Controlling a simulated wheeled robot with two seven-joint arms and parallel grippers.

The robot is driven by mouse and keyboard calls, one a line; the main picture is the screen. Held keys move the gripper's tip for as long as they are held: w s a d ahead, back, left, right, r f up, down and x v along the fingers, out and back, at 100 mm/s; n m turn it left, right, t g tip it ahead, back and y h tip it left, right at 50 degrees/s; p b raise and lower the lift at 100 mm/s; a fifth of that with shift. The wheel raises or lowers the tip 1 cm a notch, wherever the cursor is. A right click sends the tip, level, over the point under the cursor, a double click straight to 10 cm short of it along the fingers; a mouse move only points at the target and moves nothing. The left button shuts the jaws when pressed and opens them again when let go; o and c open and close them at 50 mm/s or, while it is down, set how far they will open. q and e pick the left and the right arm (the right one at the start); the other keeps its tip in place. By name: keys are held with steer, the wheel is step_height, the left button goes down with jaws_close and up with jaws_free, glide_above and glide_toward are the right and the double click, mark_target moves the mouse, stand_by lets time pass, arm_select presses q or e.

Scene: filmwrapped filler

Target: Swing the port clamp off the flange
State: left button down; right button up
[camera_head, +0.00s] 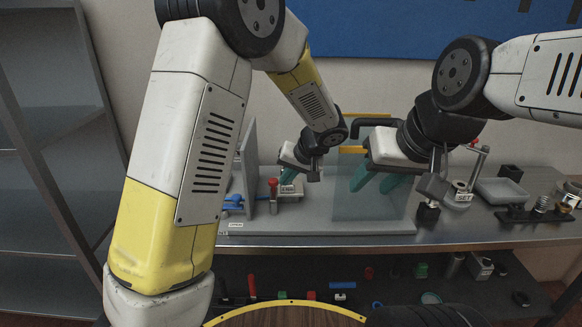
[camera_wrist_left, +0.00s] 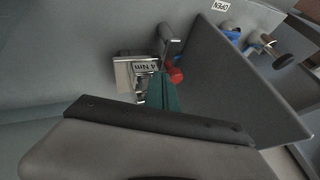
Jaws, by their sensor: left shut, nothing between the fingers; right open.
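A grey block with a label reading "4 Nm" (camera_head: 288,189) stands on the grey board; it also shows in the left wrist view (camera_wrist_left: 143,70). A red-knobbed lever (camera_head: 273,183) is beside it, its red knob (camera_wrist_left: 175,74) close to my fingers. A blue-handled fitting (camera_head: 235,201) sits left of an upright grey plate, near an "OPEN" label. I cannot tell which part is the port clamp or the flange. My left gripper (camera_head: 287,177) is shut and empty over the labelled block, its teal fingers (camera_wrist_left: 162,92) together. My right gripper (camera_head: 374,182) is open and empty by a clear panel.
The upright grey plate (camera_head: 248,165) divides the blue fitting from the labelled block. The clear panel (camera_head: 350,205) stands right of the block. A grey tray (camera_head: 501,191) and metal parts lie at the right of the bench. A shelf below holds several small items.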

mark_target(274, 179)
arm_select(q)
steer(key=shift+f, duration=0.15)
steer(key=shift+w+a+n+g+y, duration=0.2)
steer(key=shift+w+n+g+y, duration=0.15)
steer(key=shift+n, duration=0.45)
steer(key=n+g, duration=0.1)
steer(key=n, duration=0.1)
steer(key=w+a+n+g+y, duration=0.1)
steer(key=n, duration=0.1)
steer(key=a+n+g, duration=0.1)
steer(key=n+g, duration=0.1)
steer(key=n, duration=0.1)
steer(key=shift+w+a+y, duration=0.1)
steer(key=shift+w+y, duration=0.15)
steer(key=shift+y, duration=0.1)
steer(key=n+g, duration=0.1)
steer(key=a+n+g, duration=0.1)
steer(key=n, duration=0.1)
steer(key=a+n+g, duration=0.1)
steer(key=n, duration=0.2)
steer(key=n+g+h, duration=0.1)
steer(key=a+n+g, duration=0.1)
steer(key=shift+s+a, duration=0.1)
steer(key=shift+s, duration=0.15)
steer(key=shift+a, duration=0.15)
stand_by(0.5)
